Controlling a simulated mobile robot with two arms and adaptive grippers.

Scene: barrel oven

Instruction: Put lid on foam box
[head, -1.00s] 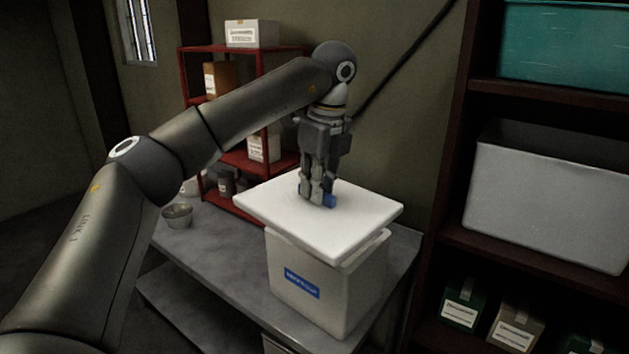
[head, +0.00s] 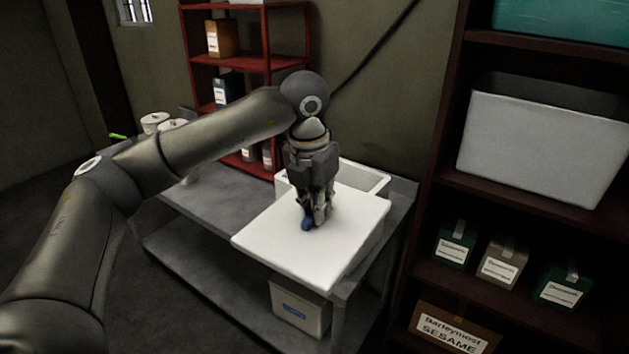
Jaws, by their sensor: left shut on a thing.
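My left gripper (head: 313,218) points down at the lid's upper middle and is shut on the handle. The white foam box (head: 372,184) stands on the grey table behind and partly under the lid. Its open back part shows past the lid's far edge, so the lid is shifted toward the front. The lid hides the box's front, and I cannot tell whether the two touch. My right gripper is not in view.
The grey metal table (head: 215,212) is clear left of the lid. Another white box with a blue label (head: 300,305) sits on its lower shelf. A red rack (head: 250,62) stands behind, and a dark shelf unit (head: 440,215) with boxes stands close on the right.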

